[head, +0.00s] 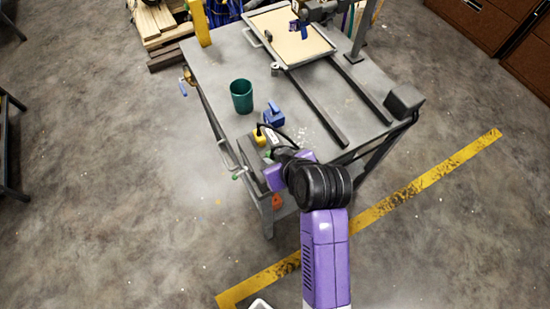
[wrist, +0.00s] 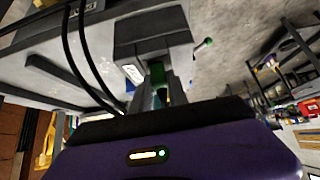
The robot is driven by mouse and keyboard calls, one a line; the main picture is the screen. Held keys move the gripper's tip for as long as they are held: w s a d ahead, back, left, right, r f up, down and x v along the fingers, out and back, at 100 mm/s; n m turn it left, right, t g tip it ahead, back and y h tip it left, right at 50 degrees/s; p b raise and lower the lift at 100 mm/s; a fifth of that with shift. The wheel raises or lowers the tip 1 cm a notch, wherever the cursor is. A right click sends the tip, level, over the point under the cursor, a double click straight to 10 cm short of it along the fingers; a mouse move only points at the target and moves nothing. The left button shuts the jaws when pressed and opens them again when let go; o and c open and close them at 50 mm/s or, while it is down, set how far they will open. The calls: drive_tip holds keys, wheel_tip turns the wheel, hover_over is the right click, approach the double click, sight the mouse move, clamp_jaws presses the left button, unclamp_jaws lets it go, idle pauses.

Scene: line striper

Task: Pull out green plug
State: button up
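A small green piece, likely the green plug (wrist: 157,72), shows in the wrist view at a dark grey box (wrist: 150,38). My gripper (wrist: 160,88) reaches up to it from my purple wrist, with grey fingers close around or beside the green piece. Whether they touch it or are closed on it cannot be told. In the head view my wrist and the black arm joint cover most of the gripper at the near corner of the workbench. Only a speck of green shows there.
The grey workbench (head: 205,68) carries a green cup (head: 241,96), a blue block (head: 274,114), a yellow piece (head: 258,136), dark rails and a beige tray (head: 290,38). Black cables (wrist: 88,60) run close to my gripper. A green-tipped lever (wrist: 204,44) sticks out nearby.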

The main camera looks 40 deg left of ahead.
drive_tip(key=shift+r+p, duration=0.65)
drive_tip(key=shift+p, duration=0.1)
clamp_jaws()
drive_tip(key=shift+r+p, duration=1.75)
